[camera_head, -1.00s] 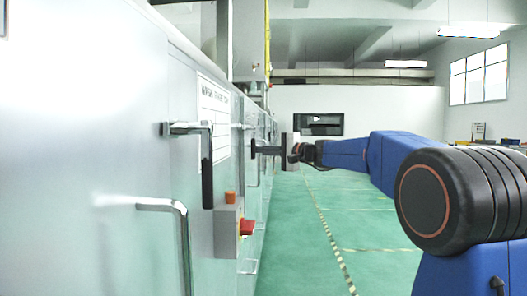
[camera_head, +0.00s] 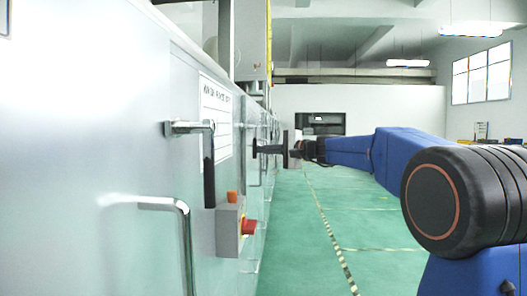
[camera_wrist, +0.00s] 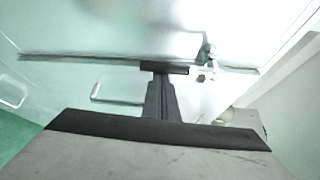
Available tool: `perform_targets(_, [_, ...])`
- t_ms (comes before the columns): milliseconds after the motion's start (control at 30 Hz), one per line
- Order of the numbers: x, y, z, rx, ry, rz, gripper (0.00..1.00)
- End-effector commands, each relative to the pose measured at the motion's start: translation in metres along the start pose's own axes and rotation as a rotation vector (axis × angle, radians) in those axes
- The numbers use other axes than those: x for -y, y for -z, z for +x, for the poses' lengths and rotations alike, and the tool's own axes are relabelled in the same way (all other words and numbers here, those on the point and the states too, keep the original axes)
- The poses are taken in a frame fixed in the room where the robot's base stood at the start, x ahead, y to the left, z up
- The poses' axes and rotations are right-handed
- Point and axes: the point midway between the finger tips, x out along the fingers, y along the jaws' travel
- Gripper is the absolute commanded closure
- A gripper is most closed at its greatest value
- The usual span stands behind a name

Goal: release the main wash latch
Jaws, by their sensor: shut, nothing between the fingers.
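A latch with a metal stem and a long black grip (camera_head: 209,170) hangs down on the near door at left, beside a white printed placard (camera_head: 221,125). I cannot read enough to tell whether it is the main wash latch. My gripper (camera_head: 256,149) is farther along the machine front, close to it, shut and empty. In the wrist view its dark fingertips (camera_wrist: 164,68) are together in front of a pale panel. A small metal fitting (camera_wrist: 207,60) sits just right of the fingertips, apart from them in the picture; I cannot tell whether they touch the panel.
A bent metal door handle (camera_head: 183,235) sticks out at the lower left. A grey control box (camera_head: 228,232) with a red knob (camera_head: 249,227) and an orange button (camera_head: 232,197) juts from the machine. The green floor (camera_head: 300,240) to the right is clear.

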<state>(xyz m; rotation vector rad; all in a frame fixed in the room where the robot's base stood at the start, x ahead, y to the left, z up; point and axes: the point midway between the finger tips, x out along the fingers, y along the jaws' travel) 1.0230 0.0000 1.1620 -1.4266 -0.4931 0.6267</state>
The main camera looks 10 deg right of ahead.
Motion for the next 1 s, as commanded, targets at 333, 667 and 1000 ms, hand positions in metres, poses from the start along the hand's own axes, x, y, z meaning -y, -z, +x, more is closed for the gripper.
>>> perform_targets(333, [0.002,-0.016,-0.009,0.0,-0.108,0.181,1.0])
perform_targets(667, [0.008,-0.036,-0.021,0.001,-0.257,0.431,1.0])
perform_targets(1000, [0.021,-0.054,-0.032,0.0,-0.42,0.706,1.0])
